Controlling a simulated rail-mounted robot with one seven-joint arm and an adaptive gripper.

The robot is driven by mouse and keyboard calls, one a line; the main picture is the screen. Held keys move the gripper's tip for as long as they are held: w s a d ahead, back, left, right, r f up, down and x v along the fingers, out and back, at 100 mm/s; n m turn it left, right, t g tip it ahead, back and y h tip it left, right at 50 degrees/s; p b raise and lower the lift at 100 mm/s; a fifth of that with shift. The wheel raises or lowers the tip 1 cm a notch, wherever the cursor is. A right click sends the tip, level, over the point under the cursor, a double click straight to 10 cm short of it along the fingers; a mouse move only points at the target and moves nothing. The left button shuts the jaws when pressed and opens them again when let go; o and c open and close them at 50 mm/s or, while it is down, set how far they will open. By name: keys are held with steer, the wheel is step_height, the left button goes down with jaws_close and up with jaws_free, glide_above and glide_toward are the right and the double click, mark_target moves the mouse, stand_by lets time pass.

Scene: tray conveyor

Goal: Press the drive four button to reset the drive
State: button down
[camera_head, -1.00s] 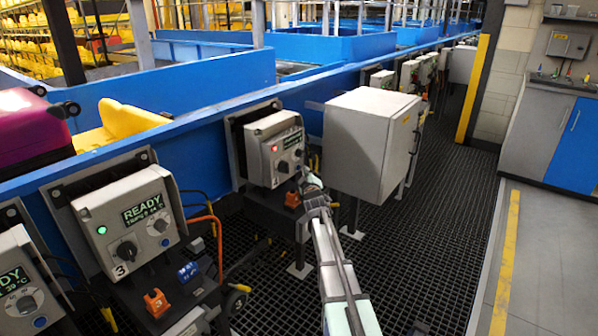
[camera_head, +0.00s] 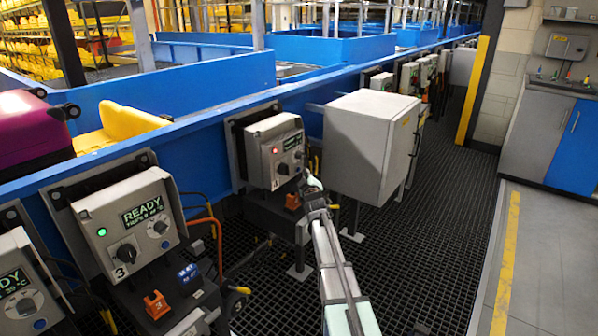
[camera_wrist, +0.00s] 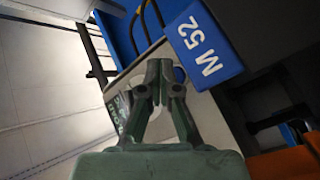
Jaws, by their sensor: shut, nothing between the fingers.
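The drive four control box (camera_head: 262,160) is a grey box on the blue conveyor side, with a lit red lamp (camera_head: 274,151), a small green-lettered display (camera_head: 292,142) and a dark knob (camera_head: 284,168). Its number is too small to read. My gripper (camera_head: 313,184) is just right of and below the box front in the head view. In the wrist view my gripper (camera_wrist: 158,68) is shut and empty, pointing at a grey panel. A pale round part (camera_wrist: 180,75) shows partly behind the fingertips, mostly hidden. I cannot tell whether the fingers touch it.
A box marked 3 (camera_head: 125,225) with a green lamp and READY display stands to the left. A large grey cabinet (camera_head: 362,145) stands close on the right. A blue M 52 tag (camera_wrist: 205,42) is beside the fingers. The grated floor (camera_head: 420,230) is clear on the right.

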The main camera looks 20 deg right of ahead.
steer(key=shift+w+a+f+b, duration=0.15)
steer(key=shift+w+b, duration=0.15)
steer(key=shift+b, duration=0.35)
steer(key=shift+w+a, duration=0.1)
steer(key=shift+w+a+b, duration=0.2)
steer(key=shift+w+b, duration=0.15)
steer(key=shift+b, duration=0.7)
stand_by(1.0)
steer(key=shift+s+r, duration=0.1)
steer(key=shift+r, duration=0.15)
steer(key=shift+s+d+p, duration=0.15)
steer(key=shift+s+p, duration=0.05)
steer(key=shift+p, duration=0.5)
steer(key=shift+s+d+p, duration=0.25)
steer(key=shift+s+p, duration=0.2)
steer(key=shift+p, duration=0.15)
steer(key=shift+f, duration=0.1)
